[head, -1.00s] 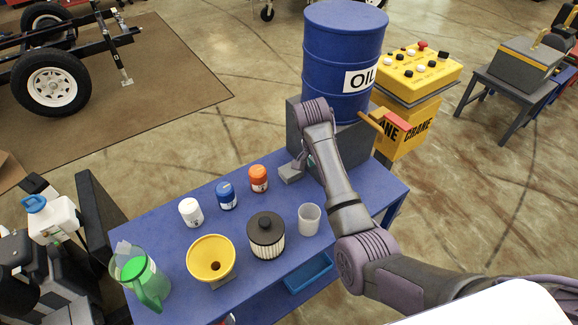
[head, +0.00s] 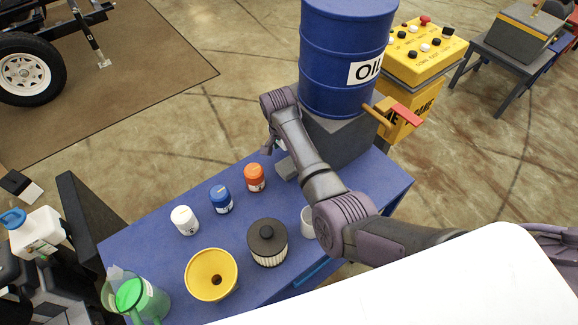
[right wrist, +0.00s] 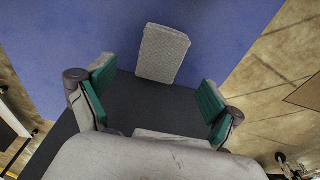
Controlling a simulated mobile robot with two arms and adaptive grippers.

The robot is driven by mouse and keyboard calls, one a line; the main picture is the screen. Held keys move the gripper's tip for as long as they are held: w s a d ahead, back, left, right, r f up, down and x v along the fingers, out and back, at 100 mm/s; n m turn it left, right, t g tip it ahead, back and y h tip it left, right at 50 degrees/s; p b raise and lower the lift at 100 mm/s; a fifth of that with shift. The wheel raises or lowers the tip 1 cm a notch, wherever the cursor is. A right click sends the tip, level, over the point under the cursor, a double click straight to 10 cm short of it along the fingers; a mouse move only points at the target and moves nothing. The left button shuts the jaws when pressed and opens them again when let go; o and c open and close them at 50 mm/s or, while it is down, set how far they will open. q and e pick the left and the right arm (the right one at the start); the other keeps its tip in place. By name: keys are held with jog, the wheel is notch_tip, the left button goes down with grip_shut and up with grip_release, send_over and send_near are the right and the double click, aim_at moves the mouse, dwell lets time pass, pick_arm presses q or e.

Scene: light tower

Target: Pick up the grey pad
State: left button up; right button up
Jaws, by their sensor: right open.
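The grey pad (head: 287,167) is a small light grey block on the blue table, close beside the dark grey stand under the oil drum. In the right wrist view the grey pad (right wrist: 162,53) lies ahead of my fingers, beyond the gap between them. My right gripper (right wrist: 157,97) is open with nothing between its green-lined fingers. In the head view my right arm reaches to the stand, and its forearm mostly hides the gripper. My left gripper is not in view.
The blue table (head: 150,230) holds a white bottle (head: 185,221), a blue bottle (head: 221,200), an orange bottle (head: 254,178), a black-topped filter (head: 267,243), a yellow funnel (head: 211,274) and a green jug (head: 140,300). The blue oil drum (head: 340,60) stands on the dark stand (head: 345,140).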

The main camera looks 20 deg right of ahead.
aim_at(289, 168)
jog(key=shift+w+f, duration=0.1)
jog(key=shift+f, duration=0.25)
jog(key=shift+d+f, duration=0.1)
jog(key=shift+f, duration=0.6)
jog(key=f, duration=0.3)
jog(key=shift+d+f, duration=0.15)
jog(key=shift+d, duration=0.05)
jog(key=shift+f, duration=0.2)
jog(key=c, duration=1.2)
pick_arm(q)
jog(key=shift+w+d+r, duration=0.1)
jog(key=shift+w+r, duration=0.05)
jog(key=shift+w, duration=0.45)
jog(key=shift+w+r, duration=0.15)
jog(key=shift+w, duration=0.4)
pick_arm(e)
jog(key=shift+c, duration=0.2)
pick_arm(q)
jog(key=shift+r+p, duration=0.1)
jog(key=shift+p, duration=0.2)
pick_arm(e)
jog(key=shift+r, duration=0.15)
